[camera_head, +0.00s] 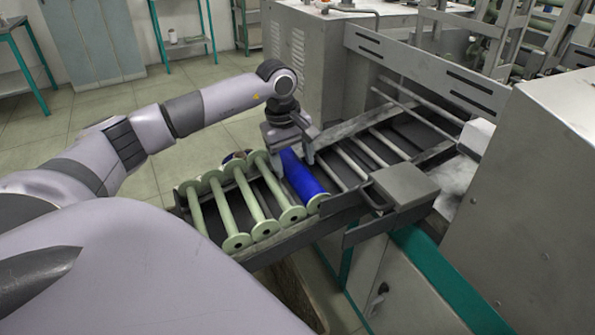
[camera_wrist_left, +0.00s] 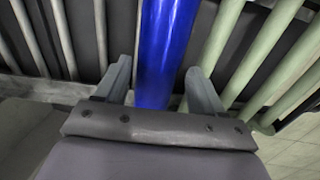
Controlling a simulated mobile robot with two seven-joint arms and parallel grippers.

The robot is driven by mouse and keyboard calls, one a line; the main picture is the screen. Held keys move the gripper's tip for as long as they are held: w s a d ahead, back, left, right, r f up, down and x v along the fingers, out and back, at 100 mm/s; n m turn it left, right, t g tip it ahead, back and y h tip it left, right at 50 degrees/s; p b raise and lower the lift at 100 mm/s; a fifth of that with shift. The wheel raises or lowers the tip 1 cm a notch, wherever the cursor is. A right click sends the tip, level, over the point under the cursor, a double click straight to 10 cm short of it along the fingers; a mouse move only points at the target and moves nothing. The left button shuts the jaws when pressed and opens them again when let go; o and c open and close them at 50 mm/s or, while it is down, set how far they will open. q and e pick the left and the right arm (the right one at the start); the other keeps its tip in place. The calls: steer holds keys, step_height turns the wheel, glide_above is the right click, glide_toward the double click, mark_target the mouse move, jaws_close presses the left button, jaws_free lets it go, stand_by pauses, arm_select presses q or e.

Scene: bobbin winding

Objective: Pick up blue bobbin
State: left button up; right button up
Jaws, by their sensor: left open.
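The blue bobbin (camera_head: 301,177) lies in the rack beside a row of pale green bobbins. It has a blue wound body and a pale green end flange. My left gripper (camera_head: 293,152) is over the far part of the blue bobbin, pointing down. In the left wrist view, the blue bobbin (camera_wrist_left: 168,45) runs between the two open fingers of the left gripper (camera_wrist_left: 158,88), with a visible gap to each finger. Whether the fingertips are level with the bobbin or above it is hard to tell. My right gripper is not in view.
Several empty pale green bobbins (camera_head: 264,207) lie to the left of the blue one in the rack (camera_head: 262,250). Metal rods (camera_head: 352,164) slope away on the right. A large grey machine (camera_head: 540,200) stands at the right. The tiled floor (camera_head: 95,115) is open at the left.

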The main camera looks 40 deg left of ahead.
mark_target(294, 164)
arm_select(q)
steer(key=f, duration=0.3)
steer(key=shift+w+f, duration=0.1)
steer(key=shift+w, duration=0.25)
steer(key=c, duration=1)
steer(key=shift+o, duration=0.2)
